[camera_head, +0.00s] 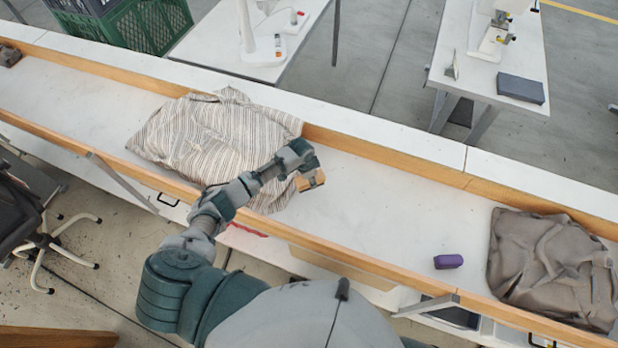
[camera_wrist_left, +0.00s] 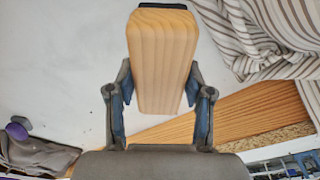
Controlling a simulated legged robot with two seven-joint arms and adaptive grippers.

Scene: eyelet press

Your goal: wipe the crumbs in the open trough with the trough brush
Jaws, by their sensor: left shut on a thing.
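My left gripper (camera_head: 308,172) is shut on a pale wooden brush (camera_wrist_left: 162,55), with a finger on each side of its block in the left wrist view. A dark edge shows at the brush's far end. The brush also shows in the head view (camera_head: 311,181), over the trough beside the striped cloth. The open trough (camera_head: 365,205) is a long white channel between wooden rails. Faint small specks, possibly crumbs, lie on its white floor in the left wrist view (camera_wrist_left: 68,104). In the head view I cannot make out crumbs. My right gripper is out of view.
Bare trough floor lies between brush and block.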

